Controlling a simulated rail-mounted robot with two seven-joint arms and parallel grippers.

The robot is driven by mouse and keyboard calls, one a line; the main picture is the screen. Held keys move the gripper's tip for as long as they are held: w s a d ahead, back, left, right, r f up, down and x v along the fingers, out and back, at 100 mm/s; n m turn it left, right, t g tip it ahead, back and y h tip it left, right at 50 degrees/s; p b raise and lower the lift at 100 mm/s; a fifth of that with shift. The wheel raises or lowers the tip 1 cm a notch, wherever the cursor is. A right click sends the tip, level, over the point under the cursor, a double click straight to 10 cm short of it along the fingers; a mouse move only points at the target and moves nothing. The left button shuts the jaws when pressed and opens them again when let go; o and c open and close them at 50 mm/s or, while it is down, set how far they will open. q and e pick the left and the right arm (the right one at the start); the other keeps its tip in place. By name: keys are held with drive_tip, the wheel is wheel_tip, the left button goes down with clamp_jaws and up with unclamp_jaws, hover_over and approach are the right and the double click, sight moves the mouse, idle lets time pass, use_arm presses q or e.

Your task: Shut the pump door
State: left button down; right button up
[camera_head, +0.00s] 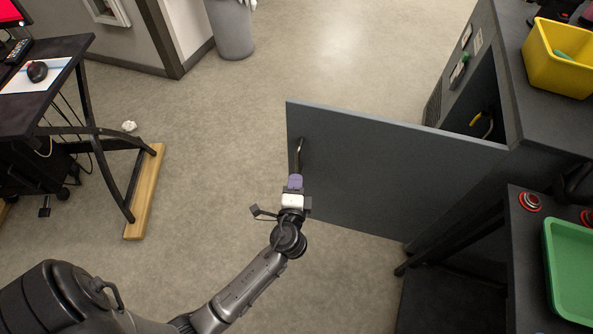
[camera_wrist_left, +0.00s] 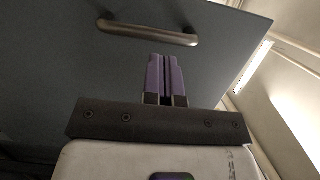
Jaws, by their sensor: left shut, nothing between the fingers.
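The pump door (camera_head: 365,170) is a flat dark grey panel, standing wide open from the dark cabinet (camera_head: 480,75) on the right. A metal bar handle (camera_head: 299,153) sits near the door's free edge. My left gripper (camera_head: 295,181) is in front of the door face, just below the handle in the head view. In the left wrist view the purple fingers (camera_wrist_left: 165,75) are together and empty. The handle (camera_wrist_left: 148,32) shows just beyond their tips; whether they touch the door (camera_wrist_left: 60,60) I cannot tell. My right gripper is not in view.
A yellow bin (camera_head: 558,60) stands on the cabinet top. A green tray (camera_head: 575,268) and a red button (camera_head: 530,201) are on a dark bench at right. A desk (camera_head: 45,75) with a wooden-footed frame stands at left. The floor (camera_head: 215,130) between is mostly clear.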

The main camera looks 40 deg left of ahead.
sight(297, 163)
use_arm(q)
drive_tip(key=shift+b+x, duration=0.55)
drive_tip(key=shift+x, duration=1.6)
